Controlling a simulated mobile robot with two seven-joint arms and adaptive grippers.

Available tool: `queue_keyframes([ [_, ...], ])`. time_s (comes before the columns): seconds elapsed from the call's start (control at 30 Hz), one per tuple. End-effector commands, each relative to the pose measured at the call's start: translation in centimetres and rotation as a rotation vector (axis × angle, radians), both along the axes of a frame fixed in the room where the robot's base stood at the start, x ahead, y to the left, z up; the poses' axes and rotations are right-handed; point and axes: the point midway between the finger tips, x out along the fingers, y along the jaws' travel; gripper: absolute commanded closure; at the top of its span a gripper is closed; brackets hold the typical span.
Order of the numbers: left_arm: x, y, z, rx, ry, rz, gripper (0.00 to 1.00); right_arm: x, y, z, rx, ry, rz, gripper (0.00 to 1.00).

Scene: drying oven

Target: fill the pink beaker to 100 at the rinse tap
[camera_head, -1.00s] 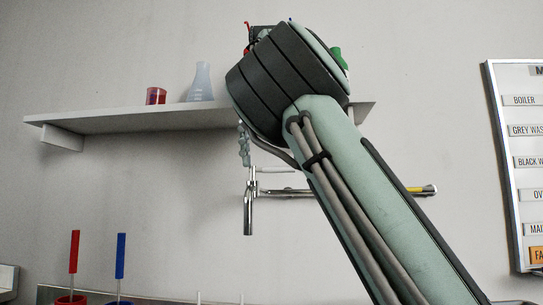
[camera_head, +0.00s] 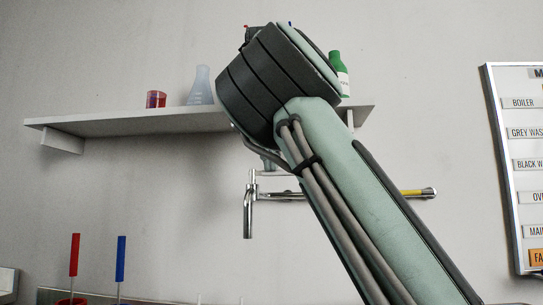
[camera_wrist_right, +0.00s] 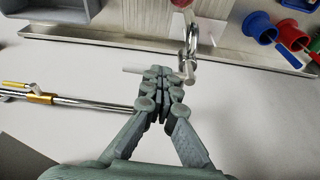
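The chrome rinse tap (camera_head: 249,205) sticks out from the wall below the shelf, its spout pointing down. It also shows in the right wrist view (camera_wrist_right: 190,45). My right gripper (camera_wrist_right: 160,76) has its fingers together beside the tap. A pale rod (camera_wrist_right: 133,70), apparently the tap's lever, shows just left of the fingertips; whether they touch it I cannot tell. In the head view the wrist mostly hides the gripper. A pinkish object (camera_wrist_right: 181,4), cut off at the top edge of the wrist view, may be the pink beaker; its level cannot be read. My left gripper is not in view.
A shelf (camera_head: 100,121) holds a small red vessel (camera_head: 155,99), a pale flask (camera_head: 201,87) and a green bottle (camera_head: 338,70). A yellow-ended pipe (camera_head: 415,193) runs along the wall. Red (camera_wrist_right: 290,36) and blue (camera_wrist_right: 258,27) holders stand right of the tap in the wrist view.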

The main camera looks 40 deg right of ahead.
Motion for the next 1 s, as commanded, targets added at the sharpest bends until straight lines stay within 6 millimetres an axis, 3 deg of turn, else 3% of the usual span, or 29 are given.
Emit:
queue_keyframes([
  [0.2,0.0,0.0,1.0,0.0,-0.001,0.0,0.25,0.0,0.7,-0.4,0.009,0.008,-0.187,1.0],
  [0.6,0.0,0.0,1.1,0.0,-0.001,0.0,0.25,0.0,0.9,-0.5,0.011,0.008,-0.23,1.0],
  [1.0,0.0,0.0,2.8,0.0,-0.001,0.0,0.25,-0.1,1.8,-0.5,0.012,0.011,-0.44,1.0],
])
